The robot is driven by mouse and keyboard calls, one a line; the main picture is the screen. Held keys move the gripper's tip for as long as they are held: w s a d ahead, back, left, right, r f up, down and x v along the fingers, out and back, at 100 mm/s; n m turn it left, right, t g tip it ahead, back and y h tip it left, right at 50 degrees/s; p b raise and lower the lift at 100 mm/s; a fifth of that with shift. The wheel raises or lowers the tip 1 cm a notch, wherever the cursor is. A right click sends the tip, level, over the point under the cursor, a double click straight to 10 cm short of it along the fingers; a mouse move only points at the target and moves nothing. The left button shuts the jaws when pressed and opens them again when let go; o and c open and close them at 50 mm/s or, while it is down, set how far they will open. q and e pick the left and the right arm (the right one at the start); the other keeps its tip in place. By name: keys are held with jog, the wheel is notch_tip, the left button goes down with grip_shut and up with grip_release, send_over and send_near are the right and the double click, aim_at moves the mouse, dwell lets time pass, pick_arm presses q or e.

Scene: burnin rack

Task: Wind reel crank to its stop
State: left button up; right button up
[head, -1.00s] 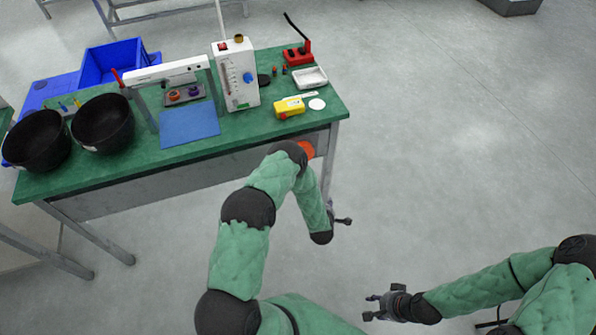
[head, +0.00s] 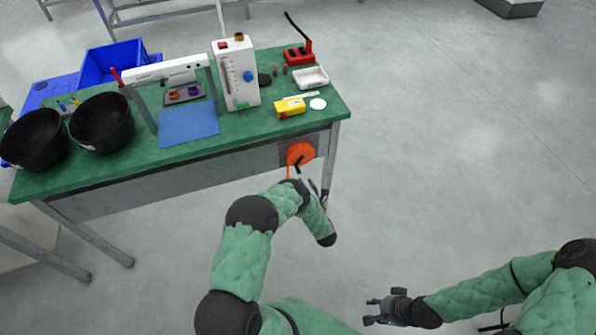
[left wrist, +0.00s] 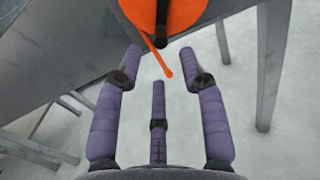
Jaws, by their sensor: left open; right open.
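The orange reel (head: 300,153) is mounted on the front apron of the green bench, near its right end. A dark crank (head: 297,167) crosses the reel's face, and an orange strip hangs below it. In the left wrist view the reel (left wrist: 185,12) is at the top edge, partly cut off, with the dark crank (left wrist: 162,22) in front. The orange strip (left wrist: 158,58) hangs between my finger tips. My left gripper (head: 319,188) is open just below the reel, its fingers (left wrist: 160,62) apart and short of the crank. My right gripper (head: 370,310) is open and empty above the floor.
The green bench (head: 240,125) has a metal leg (head: 329,165) just right of the reel. On top stand a white instrument (head: 237,75), a yellow device (head: 290,107) and two black bins (head: 101,123). The floor to the right is clear.

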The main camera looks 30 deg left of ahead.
aim_at(299, 173)
pick_arm(q)
jog(key=b+x, duration=0.2)
jog(key=x, duration=0.6)
jog(key=shift+w+a, duration=0.3)
grip_shut()
